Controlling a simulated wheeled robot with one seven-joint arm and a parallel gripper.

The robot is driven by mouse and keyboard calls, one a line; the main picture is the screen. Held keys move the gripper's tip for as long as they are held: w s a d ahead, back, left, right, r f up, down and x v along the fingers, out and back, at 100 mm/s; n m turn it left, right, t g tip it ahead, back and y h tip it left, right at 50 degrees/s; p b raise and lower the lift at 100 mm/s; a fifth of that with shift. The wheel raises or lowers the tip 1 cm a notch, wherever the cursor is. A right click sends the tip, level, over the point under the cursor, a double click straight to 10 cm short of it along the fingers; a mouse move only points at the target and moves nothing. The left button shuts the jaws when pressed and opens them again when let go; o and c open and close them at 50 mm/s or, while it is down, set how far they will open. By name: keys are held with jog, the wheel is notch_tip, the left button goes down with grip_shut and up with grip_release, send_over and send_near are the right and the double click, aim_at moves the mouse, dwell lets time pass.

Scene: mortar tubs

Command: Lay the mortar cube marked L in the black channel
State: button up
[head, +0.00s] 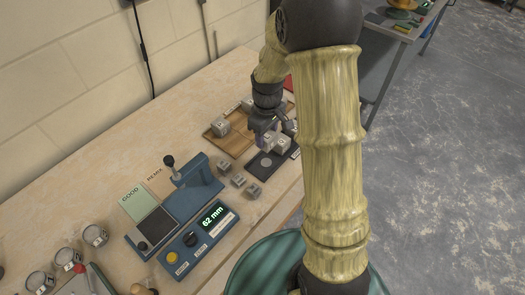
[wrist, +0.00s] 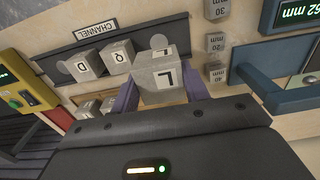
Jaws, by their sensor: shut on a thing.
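My gripper (wrist: 163,92) is shut on the grey mortar cube marked L (wrist: 166,74), held between its two purple fingers in the wrist view. The black channel (wrist: 118,44) runs behind the cube, beside a "CHANNEL" label. I cannot tell how high the L cube is above the channel. In the head view my gripper (head: 265,138) is over the bench beside the dark channel plate (head: 257,171); the held cube is hard to make out there.
A wooden tray (head: 235,143) with several cubes lies behind the channel. Small grey gauge blocks (head: 238,180) stand between the channel and a blue measuring device (head: 200,238) reading 62 mm.

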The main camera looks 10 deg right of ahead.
jog(key=shift+w+d, duration=0.1)
jog(key=shift+w, duration=0.2)
jog(key=shift+s, duration=0.15)
jog(key=shift+s+f, duration=0.1)
jog(key=shift+f, duration=0.25)
notch_tip(320, 180, down, 5)
jog(key=shift+f+p, duration=0.1)
jog(key=shift+p, duration=0.25)
jog(key=shift+f, duration=0.3)
jog(key=shift+f+p, duration=0.3)
jog(key=shift+f, duration=1.4)
